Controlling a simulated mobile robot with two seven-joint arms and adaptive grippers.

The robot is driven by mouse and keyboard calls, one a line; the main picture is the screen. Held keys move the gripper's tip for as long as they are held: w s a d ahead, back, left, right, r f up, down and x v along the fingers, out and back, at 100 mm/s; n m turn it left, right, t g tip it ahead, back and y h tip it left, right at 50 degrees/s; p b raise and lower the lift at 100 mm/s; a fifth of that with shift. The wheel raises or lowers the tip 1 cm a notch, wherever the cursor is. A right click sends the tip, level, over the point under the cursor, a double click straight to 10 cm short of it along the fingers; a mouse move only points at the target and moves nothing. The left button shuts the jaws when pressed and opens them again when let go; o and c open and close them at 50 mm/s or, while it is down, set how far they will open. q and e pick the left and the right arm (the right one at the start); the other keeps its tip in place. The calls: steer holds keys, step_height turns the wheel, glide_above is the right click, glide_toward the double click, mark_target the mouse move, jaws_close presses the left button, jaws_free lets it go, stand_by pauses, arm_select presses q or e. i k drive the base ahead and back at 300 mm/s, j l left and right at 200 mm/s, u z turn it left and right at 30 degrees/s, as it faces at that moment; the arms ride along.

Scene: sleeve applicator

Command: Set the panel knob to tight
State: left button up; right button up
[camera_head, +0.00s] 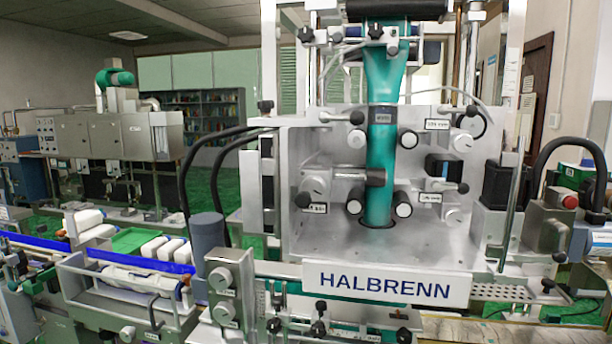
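A grey control panel (242,268) stands at the front of the machine, left of the HALBRENN sign. It carries an upper round metal knob (221,278) and a lower round metal knob (225,313), each with a small white label too small to read. Another knob (315,187) sits on the machine's back plate, with a label below it. I cannot tell which knob has a tight mark or where any pointer stands. Neither of my grippers is in view.
The sleeve machine (340,250) fills the middle, with a teal sleeve column (381,160) and several black-ended rollers. A grey cylinder (207,250) stands just behind the panel. A conveyor (150,262) with white packs lies left. A red button (570,201) is at right.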

mark_target(265, 106)
steer(key=i+j+z, duration=0.1)
steer(key=j+z, duration=0.2)
steer(key=z, duration=0.2)
steer(key=i+j+z, duration=0.1)
steer(key=j+z, duration=0.2)
steer(key=z, duration=0.2)
steer(key=j+z, duration=0.35)
steer(key=j, duration=1.25)
steer(key=k+j, duration=0.15)
steer(key=j, duration=0.5)
steer(key=z, duration=0.05)
